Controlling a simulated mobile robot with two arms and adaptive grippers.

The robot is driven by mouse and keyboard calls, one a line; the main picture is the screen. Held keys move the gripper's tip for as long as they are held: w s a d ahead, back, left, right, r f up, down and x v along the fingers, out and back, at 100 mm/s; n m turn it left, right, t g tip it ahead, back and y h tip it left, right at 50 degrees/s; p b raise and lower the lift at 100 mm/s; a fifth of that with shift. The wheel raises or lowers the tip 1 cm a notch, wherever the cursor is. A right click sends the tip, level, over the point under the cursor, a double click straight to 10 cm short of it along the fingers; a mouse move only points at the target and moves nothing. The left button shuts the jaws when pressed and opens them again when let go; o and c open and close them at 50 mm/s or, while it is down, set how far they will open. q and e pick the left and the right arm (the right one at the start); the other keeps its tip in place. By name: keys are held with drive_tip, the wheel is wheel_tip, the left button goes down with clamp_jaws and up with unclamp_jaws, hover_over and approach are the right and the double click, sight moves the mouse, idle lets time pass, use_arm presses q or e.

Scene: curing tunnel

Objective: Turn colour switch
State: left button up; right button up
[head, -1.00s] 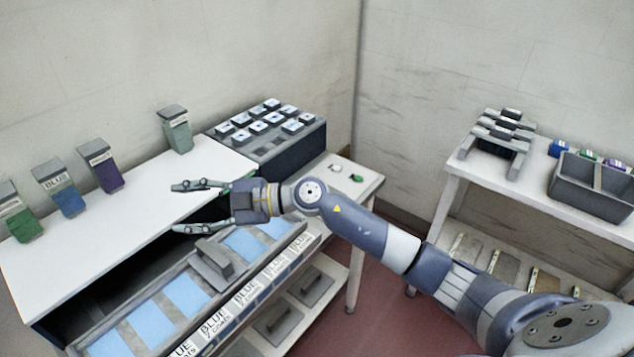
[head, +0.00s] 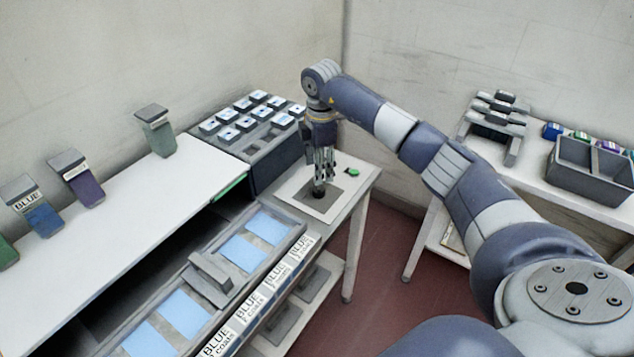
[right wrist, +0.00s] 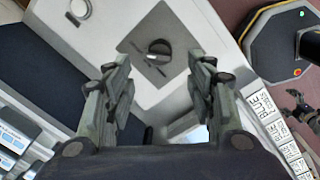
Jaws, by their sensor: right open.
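The colour switch shows in the right wrist view as a round dark knob (right wrist: 158,50) with a pale bar, on a grey square plate. In the head view its grey plate (head: 334,194) lies on a light panel at the end of the bench, and the knob is mostly hidden by my fingers. My right gripper (head: 322,185) points straight down over the switch. In the right wrist view its two fingers (right wrist: 160,75) are apart, on either side of the knob's line, with nothing between them. Whether they touch the knob cannot be told.
A green button (head: 353,172) sits beside the switch. A dark rack of pale blocks (head: 250,165) stands left of the gripper. A tray with blue panels (head: 205,270) runs along the bench front. A side table (head: 540,175) with a grey bin (head: 590,178) stands right.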

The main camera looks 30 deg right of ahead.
sight(319, 186)
wheel_tip(319, 186, down, 8)
drive_tip(key=shift+w+r+p, duration=0.1)
drive_tip(key=shift+w+p, duration=0.05)
drive_tip(key=shift+p, duration=0.5)
drive_tip(key=shift+c, duration=0.6)
drive_tip(key=c, duration=1)
